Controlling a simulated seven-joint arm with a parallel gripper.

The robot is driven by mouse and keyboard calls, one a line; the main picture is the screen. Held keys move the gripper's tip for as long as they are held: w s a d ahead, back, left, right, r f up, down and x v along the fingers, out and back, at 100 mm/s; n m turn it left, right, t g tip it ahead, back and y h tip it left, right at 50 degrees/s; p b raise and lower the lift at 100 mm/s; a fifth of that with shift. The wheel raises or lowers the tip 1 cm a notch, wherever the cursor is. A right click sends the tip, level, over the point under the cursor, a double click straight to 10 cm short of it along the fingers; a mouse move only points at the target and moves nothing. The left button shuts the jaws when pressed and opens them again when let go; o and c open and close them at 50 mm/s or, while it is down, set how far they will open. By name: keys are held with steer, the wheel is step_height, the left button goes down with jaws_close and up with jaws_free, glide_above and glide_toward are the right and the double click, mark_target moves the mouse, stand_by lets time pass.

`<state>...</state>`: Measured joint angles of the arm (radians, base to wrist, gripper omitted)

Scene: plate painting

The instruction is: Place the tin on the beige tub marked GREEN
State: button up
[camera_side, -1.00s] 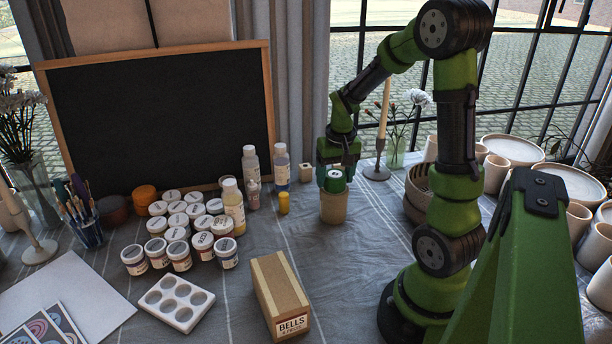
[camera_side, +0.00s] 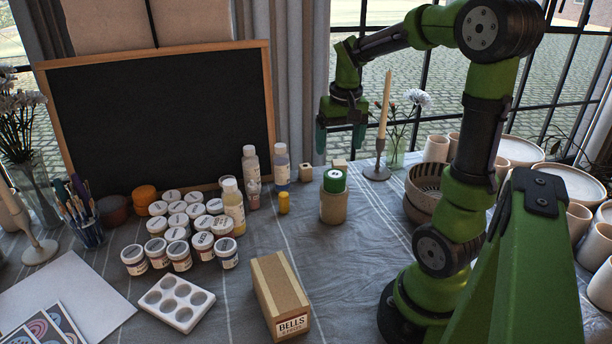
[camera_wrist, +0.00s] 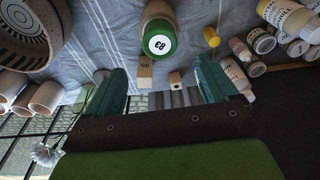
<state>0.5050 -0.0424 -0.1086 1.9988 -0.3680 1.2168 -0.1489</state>
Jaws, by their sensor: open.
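The green tin (camera_side: 334,181) with a white round label on its lid stands upright on top of the beige tub (camera_side: 334,208). The tin also shows in the wrist view (camera_wrist: 159,41), with the tub (camera_wrist: 158,10) partly hidden behind it. No marking on the tub is legible. My gripper (camera_side: 341,143) is open and empty, raised above and behind the tin, clear of it. In the wrist view its two green fingers (camera_wrist: 160,82) are spread wide with nothing between them.
Paint jars (camera_side: 180,222) and bottles (camera_side: 233,205) stand to the left of the tub. A small yellow pot (camera_side: 284,202) and two small wooden blocks (camera_side: 306,173) are nearby. A candlestick (camera_side: 377,170) and bowls (camera_side: 424,185) stand at right. A BELLS box (camera_side: 280,296) lies in front.

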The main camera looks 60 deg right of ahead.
steer(key=s+a+r+n+t+y, duration=0.1)
steer(key=s+a+n+t, duration=0.1)
steer(key=a, duration=0.9)
steer(key=s+a+r+n+t+y, duration=0.2)
steer(key=a+n+t, duration=0.1)
steer(key=a, duration=0.9)
steer(key=shift+a+r+t, duration=0.25)
steer(key=shift+r+t, duration=0.05)
steer(key=shift+t, duration=0.2)
